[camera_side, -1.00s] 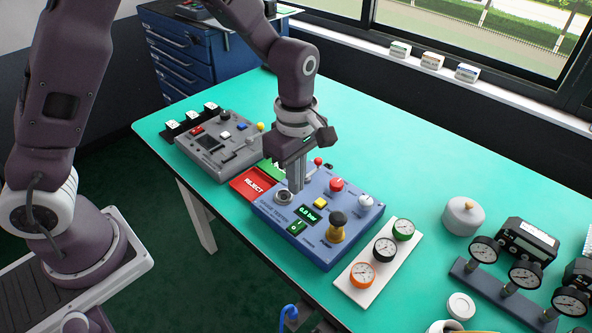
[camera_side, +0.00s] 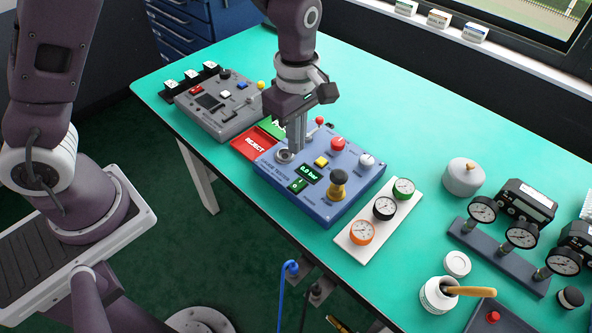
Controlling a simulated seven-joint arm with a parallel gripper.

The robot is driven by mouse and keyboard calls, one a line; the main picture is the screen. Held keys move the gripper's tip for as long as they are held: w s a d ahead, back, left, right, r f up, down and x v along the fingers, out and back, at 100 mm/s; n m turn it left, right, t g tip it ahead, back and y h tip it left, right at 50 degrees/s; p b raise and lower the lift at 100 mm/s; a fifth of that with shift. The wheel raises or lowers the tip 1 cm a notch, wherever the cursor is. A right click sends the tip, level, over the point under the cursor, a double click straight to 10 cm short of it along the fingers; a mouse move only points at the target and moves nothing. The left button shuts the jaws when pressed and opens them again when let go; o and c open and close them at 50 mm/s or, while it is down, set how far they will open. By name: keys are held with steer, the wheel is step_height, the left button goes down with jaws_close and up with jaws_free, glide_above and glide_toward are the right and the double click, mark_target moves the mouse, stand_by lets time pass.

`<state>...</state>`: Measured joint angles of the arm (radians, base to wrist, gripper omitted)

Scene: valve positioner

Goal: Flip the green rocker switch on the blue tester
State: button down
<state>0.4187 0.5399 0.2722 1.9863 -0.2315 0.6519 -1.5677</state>
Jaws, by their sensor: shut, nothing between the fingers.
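The blue tester (camera_side: 345,205) sits on the green bench top in the middle of the view. Its green rocker switch (camera_side: 298,185) is on the front left of the panel, just below the small display (camera_side: 312,174). My gripper (camera_side: 296,148) is shut and empty, pointing down over the left rear of the tester, behind the rocker and near a round silver socket (camera_side: 284,157). The fingers hide part of the panel's back left. I cannot tell whether the fingertips touch the panel.
On the tester are a yellow button (camera_side: 321,161), a red knob (camera_side: 338,143), a white knob (camera_side: 366,160) and a black-and-yellow knob (camera_side: 338,180). A red REJECT plate (camera_side: 254,142) and grey tester (camera_side: 218,105) lie left. A gauge plate (camera_side: 360,245) stands right.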

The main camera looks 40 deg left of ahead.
mark_target(301, 183)
step_height(301, 183, down, 12)
steer(key=shift+r, duration=0.25)
steer(key=shift+w+r, duration=0.2)
steer(key=shift+w, duration=0.55)
step_height(301, 183, up, 14)
steer(key=w, duration=0.2)
